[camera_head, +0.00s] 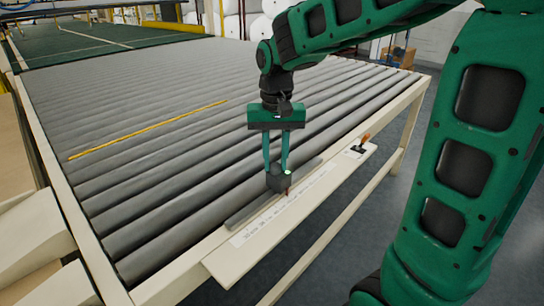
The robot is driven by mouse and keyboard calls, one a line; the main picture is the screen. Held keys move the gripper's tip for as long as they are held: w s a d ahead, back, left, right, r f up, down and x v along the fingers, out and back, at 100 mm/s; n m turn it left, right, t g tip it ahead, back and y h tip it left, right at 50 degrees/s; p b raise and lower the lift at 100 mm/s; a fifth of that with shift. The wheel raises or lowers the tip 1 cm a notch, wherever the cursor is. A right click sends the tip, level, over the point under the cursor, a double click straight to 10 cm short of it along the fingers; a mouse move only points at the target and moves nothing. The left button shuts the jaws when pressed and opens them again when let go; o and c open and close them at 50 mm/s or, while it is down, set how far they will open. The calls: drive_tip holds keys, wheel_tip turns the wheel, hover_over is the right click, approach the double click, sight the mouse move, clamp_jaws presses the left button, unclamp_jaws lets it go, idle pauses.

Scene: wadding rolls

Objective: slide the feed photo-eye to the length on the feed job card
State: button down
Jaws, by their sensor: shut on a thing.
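The feed photo-eye (279,181) is a small dark block with a lit green spot, on a grey rail (244,216) along the front edge of the roller table. My gripper (279,168) comes down from above, its two green fingers shut on the photo-eye. A white scale strip (255,233) with small marks lies beside the rail. A small orange-brown pointer shows at the block's lower edge, over the strip. The marks are too small to read. I cannot make out the feed job card.
The grey roller table (150,180) fills the middle, with a yellow strip (150,130) across its rollers. A cream ledge (235,265) runs along its front. A small black piece with an orange handle (361,145) sits at the ledge's right end. White rolls (230,8) stand behind.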

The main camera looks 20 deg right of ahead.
sight(274, 164)
drive_tip(key=shift+w+a+r, duration=0.15)
drive_tip(key=shift+w, duration=0.05)
drive_tip(key=c, duration=1.5)
unclamp_jaws()
drive_tip(key=shift+o, duration=0.2)
drive_tip(key=shift+s, duration=0.1)
wheel_tip(274, 164, up, 11)
drive_tip(key=shift+f, duration=0.2)
